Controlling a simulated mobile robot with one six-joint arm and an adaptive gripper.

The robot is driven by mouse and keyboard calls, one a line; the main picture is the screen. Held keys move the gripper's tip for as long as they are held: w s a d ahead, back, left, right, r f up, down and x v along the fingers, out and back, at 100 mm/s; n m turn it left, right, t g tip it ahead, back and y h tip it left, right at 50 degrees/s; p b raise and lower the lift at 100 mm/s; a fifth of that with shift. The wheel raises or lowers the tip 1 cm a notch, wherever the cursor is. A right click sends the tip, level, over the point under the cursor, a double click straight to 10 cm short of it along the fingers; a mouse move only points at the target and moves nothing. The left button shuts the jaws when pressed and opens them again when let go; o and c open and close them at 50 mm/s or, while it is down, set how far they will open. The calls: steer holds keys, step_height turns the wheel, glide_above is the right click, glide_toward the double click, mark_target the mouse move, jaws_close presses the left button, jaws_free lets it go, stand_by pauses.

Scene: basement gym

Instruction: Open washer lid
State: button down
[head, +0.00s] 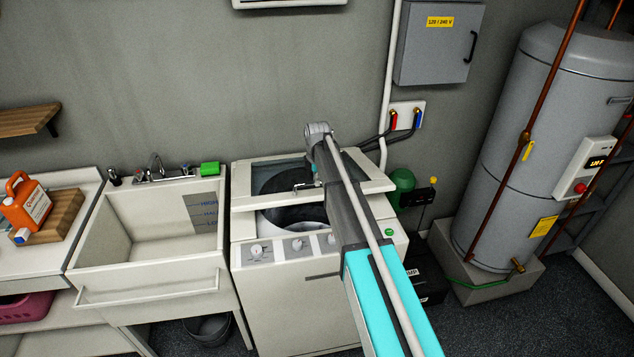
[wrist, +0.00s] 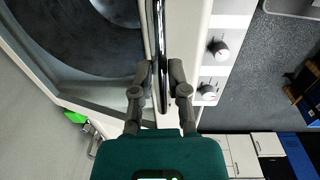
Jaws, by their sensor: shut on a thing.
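The white top-load washer (head: 290,290) stands in the middle of the head view. Its lid (head: 368,187), with a dark glass window, is tilted partly up, and the dark drum opening (head: 295,217) shows below its front edge. The lid's bar handle also shows in the wrist view (wrist: 161,30). My gripper (wrist: 161,72) has its two fingers on either side of this handle, shut on it. In the head view my arm covers the right part of the lid and control panel.
A utility sink (head: 150,235) stands left of the washer, with a green sponge (head: 210,169) on its back edge. A water heater (head: 530,140) with copper pipes stands at the right. Hoses and valves (head: 406,117) are on the wall behind.

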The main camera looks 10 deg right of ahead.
steer(key=w+r+p, duration=1)
steer(key=r+p, duration=0.3)
steer(key=r, duration=0.1)
steer(key=shift+a+r, duration=0.25)
steer(key=shift+a, duration=0.1)
steer(key=c, duration=1)
jaws_free()
steer(key=o, duration=0.3)
steer(key=shift+w+f, duration=0.3)
steer(key=shift+f, duration=0.05)
steer(key=shift+o, duration=0.2)
steer(key=shift+s+r, duration=0.1)
steer(key=shift+s, duration=0.05)
steer(key=shift+s, duration=0.1)
